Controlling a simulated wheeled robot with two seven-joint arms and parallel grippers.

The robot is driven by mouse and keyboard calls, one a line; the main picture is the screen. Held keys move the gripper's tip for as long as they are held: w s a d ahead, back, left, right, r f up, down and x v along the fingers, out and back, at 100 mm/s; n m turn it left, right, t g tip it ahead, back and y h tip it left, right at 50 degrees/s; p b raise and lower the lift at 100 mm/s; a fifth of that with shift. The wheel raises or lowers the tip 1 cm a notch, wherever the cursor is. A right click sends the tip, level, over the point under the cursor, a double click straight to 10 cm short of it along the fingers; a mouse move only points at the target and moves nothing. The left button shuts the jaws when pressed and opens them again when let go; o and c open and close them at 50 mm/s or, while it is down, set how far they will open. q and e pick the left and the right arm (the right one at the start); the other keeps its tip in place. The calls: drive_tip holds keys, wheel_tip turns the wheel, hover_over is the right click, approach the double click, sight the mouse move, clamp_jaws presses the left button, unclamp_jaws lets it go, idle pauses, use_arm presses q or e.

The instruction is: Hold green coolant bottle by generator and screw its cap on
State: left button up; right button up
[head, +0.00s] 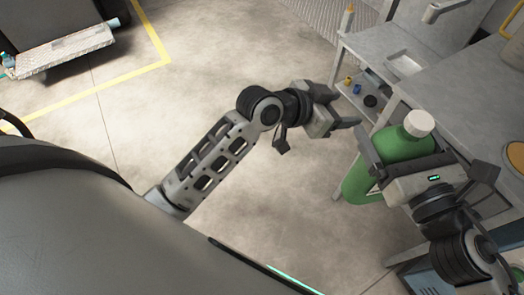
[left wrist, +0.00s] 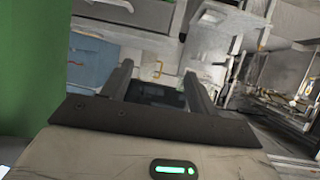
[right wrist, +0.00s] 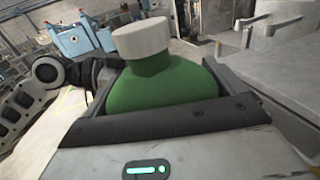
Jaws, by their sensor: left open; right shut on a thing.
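The green coolant bottle (head: 402,145) is held in the air in my right gripper (head: 405,165), beside the grey bench. Its white cap (head: 419,123) sits on top of the neck; I cannot tell how tightly. In the right wrist view the bottle (right wrist: 163,88) stands between the fingers with the white cap (right wrist: 142,38) above them. My left gripper (head: 345,115) is open and empty, just left of the bottle and apart from the cap. In the left wrist view its fingers (left wrist: 160,85) are spread, and the green bottle (left wrist: 28,70) fills the left edge. I cannot make out the generator.
A grey bench (head: 440,85) stands at the right, with a lower shelf (head: 362,80) holding small coloured items. A blue box (head: 425,280) is on the floor below.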

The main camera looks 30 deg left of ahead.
drive_tip(key=shift+r, duration=0.1)
use_arm(q)
drive_tip(key=s+a+f+n+y, duration=0.2)
drive_tip(key=s+a+f, duration=0.2)
drive_tip(key=s+f, duration=0.2)
drive_tip(key=s+a+f+n+y, duration=0.2)
drive_tip(key=s+f, duration=0.5)
drive_tip(key=s, duration=0.4)
drive_tip(key=a+y, duration=0.1)
drive_tip(key=a, duration=0.1)
drive_tip(key=shift+s+a+f+n, duration=0.2)
drive_tip(key=shift+a+f+n, duration=0.05)
drive_tip(key=shift+a+n, duration=0.15)
use_arm(e)
drive_tip(key=shift+r, duration=0.1)
